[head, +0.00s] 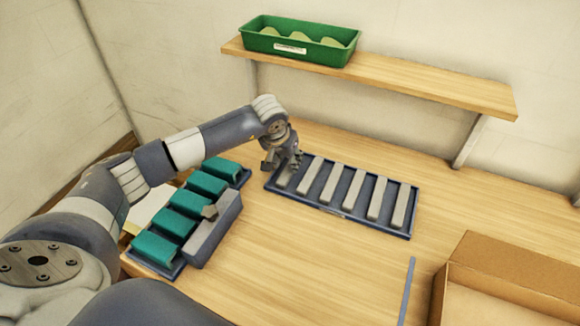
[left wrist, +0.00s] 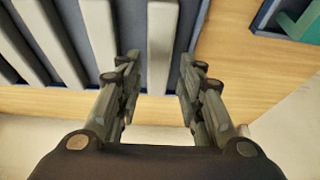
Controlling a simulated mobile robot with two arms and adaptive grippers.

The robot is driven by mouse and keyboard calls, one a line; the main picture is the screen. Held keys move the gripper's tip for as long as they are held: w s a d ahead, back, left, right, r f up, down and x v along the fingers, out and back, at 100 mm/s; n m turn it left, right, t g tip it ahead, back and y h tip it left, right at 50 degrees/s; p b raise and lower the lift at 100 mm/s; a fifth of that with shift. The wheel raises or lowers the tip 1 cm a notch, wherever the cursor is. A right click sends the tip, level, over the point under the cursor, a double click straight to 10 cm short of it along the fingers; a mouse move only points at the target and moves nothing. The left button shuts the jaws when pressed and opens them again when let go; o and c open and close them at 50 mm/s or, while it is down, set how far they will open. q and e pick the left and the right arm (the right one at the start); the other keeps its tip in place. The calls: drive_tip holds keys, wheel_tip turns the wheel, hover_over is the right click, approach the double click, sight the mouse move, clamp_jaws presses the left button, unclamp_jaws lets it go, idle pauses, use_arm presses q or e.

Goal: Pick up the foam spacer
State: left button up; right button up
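Several pale grey bars, which look like the foam spacers, lie in parallel in a dark blue tray (head: 341,214) on the table. My left gripper (head: 283,166) is at the tray's left end, over the leftmost foam spacer (head: 286,177), and partly covers it. In the left wrist view, my left gripper (left wrist: 158,64) is open. Its fingers are on either side of one foam spacer (left wrist: 161,45), with a visible gap on both sides. My right gripper is not in view.
A cardboard box (head: 510,268) is at lower right. A green bin (head: 300,42) sits on the shelf (head: 430,83). The front middle table is mostly clear.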

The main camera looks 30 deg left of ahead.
sight(289, 168)
use_arm(q)
drive_tip(key=shift+p+x, duration=0.5)
drive_tip(key=shift+x, duration=1.35)
drive_tip(key=shift+d, duration=0.1)
drive_tip(key=c, duration=0.5)
drive_tip(key=shift+w+r, duration=0.1)
drive_tip(key=shift+r, duration=0.05)
